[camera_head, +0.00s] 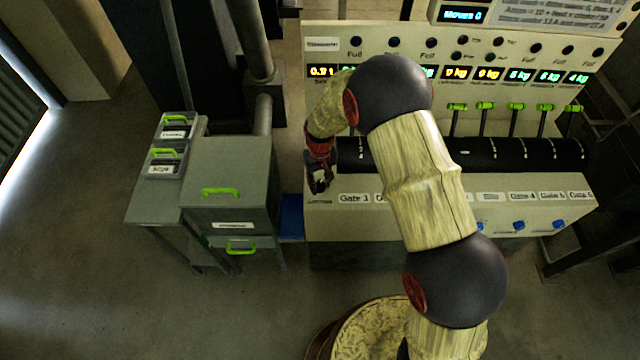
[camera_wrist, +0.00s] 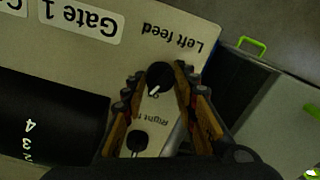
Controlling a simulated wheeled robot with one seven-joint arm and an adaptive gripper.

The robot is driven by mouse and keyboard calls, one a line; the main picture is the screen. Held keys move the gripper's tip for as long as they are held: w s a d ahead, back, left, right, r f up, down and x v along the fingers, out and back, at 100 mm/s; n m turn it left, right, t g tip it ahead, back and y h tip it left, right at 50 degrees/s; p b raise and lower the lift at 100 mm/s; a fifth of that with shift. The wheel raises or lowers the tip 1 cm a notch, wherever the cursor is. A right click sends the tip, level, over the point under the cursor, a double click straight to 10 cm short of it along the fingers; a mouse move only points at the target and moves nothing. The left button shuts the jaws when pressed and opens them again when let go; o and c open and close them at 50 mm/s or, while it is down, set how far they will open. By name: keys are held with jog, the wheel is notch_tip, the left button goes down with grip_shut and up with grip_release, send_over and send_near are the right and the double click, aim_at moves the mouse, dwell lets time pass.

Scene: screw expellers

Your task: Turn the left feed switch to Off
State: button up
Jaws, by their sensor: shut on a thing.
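The left feed switch (camera_wrist: 160,73) is a round black knob with a white pointer mark, beside the "Left feed" label in the wrist view. Its mark points to the lower left there. My gripper (camera_wrist: 157,80) has its two fingers on either side of this knob, closed on it. A second black knob (camera_wrist: 138,142) stands between the fingers nearer my palm, by a partly hidden "Right f…" label. In the head view my gripper (camera_head: 319,182) is at the left end of the control panel (camera_head: 340,222); the knobs are hard to make out there.
Right of the switch runs a black roller (camera_head: 480,150) with green-tipped levers (camera_head: 516,107) above it. Gate labels and blue knobs (camera_head: 518,225) line the panel's front. A grey cabinet (camera_head: 225,170) with green handles stands to the left. Small drawers (camera_head: 165,163) sit beside it.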

aim_at(320, 183)
jog(key=n, duration=0.4)
jog(key=shift+n+b, duration=0.3)
jog(key=shift+b, duration=0.1)
dwell(0.4)
jog(key=o, duration=1.2)
jog(key=shift+r, duration=0.15)
notch_tip(320, 183, up, 12)
jog(key=shift+f, duration=0.15)
